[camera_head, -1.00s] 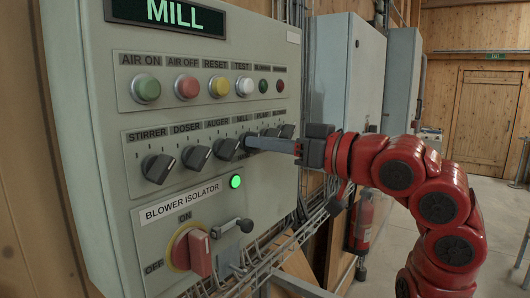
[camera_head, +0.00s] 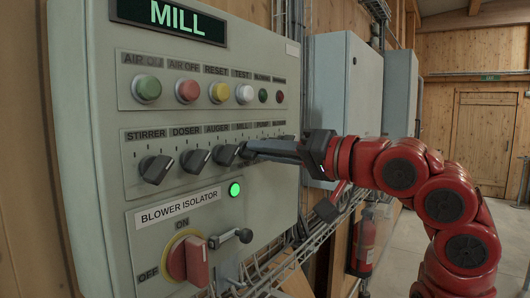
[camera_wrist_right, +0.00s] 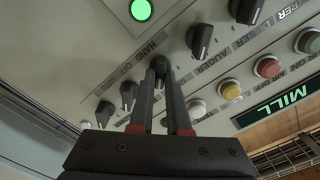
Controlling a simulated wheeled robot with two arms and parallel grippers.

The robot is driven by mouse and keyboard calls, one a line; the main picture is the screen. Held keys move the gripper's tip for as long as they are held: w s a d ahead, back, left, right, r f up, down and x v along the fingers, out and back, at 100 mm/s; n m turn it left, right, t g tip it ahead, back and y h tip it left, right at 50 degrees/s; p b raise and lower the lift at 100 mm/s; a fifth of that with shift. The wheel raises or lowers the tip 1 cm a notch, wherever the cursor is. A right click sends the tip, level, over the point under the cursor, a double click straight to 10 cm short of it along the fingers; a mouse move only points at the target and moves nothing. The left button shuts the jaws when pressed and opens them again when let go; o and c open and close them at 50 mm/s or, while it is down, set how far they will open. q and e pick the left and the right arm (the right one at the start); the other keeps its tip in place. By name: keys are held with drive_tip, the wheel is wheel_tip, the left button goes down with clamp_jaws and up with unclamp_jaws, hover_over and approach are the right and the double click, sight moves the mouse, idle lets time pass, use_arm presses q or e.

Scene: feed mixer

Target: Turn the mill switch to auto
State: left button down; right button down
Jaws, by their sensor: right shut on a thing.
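The grey control panel (camera_head: 105,200) carries a row of black rotary switches, and a display (camera_head: 168,18) above reads MILL. My right gripper (camera_head: 248,148) reaches in from the right to the mill switch, just right of the auger switch (camera_head: 225,155). In the right wrist view my gripper (camera_wrist_right: 161,75) has its two fingers on either side of the mill switch (camera_wrist_right: 160,65) and is shut on it. The fingers hide most of this switch in the head view, so its pointer position cannot be told. "HAND" and "OFF" marks show near it in the wrist view. My left gripper is out of view.
The stirrer switch (camera_head: 155,169) and doser switch (camera_head: 195,160) stand to the left. Push buttons, including a red one (camera_head: 187,91), sit above. A lit green lamp (camera_head: 234,189) and red isolator handle (camera_head: 197,262) are below. Open floor lies at the right.

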drive_tip(key=shift+d+r, duration=0.1)
idle(0.4)
drive_tip(key=c, duration=0.9)
unclamp_jaws()
drive_tip(key=b+v, duration=0.4)
drive_tip(key=v, duration=1.3)
drive_tip(key=shift+s+d+b, duration=0.15)
drive_tip(key=shift+b, duration=0.25)
